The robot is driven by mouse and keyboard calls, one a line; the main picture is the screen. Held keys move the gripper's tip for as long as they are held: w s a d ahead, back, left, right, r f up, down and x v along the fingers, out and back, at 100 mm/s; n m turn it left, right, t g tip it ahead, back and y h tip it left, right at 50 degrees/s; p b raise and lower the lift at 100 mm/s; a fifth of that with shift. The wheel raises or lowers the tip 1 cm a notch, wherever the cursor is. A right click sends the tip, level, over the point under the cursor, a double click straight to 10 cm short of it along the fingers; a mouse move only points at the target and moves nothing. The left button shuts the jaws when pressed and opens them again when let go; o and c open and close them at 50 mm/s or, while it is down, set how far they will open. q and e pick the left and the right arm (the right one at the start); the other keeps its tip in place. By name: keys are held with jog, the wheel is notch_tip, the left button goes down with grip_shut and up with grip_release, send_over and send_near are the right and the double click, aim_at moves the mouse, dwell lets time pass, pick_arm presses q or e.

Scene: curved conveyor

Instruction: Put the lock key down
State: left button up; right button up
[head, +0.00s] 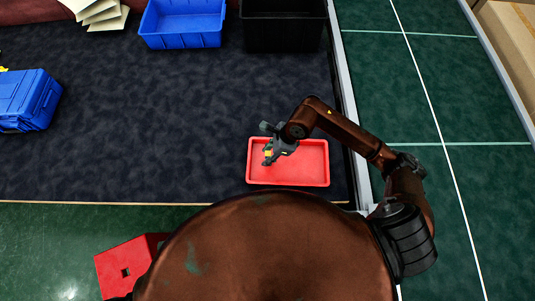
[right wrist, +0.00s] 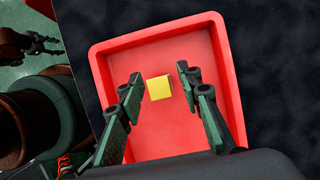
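A small yellow block (right wrist: 159,88), the only thing in view that could be the lock key, shows between my right gripper's fingertips over the red tray. Its yellow also shows in the head view (head: 268,153), partly hidden by the fingers. My right gripper (head: 267,145) points down into the tray. In the right wrist view its fingers (right wrist: 159,76) are spread, with a gap on each side of the block. I cannot tell whether the block rests on the tray floor. A dark shape at the wrist view's upper left looks like my left gripper (right wrist: 38,43); its fingers are too small to read.
The red tray (head: 312,181) lies near the front right corner of the dark table (head: 150,120). A blue bin (head: 183,40) and a black bin (head: 284,43) stand at the back. A blue case (head: 25,100) is at left.

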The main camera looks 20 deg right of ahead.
jog(key=v, duration=1.2)
jog(key=shift+p, duration=0.4)
jog(key=shift+r, duration=0.1)
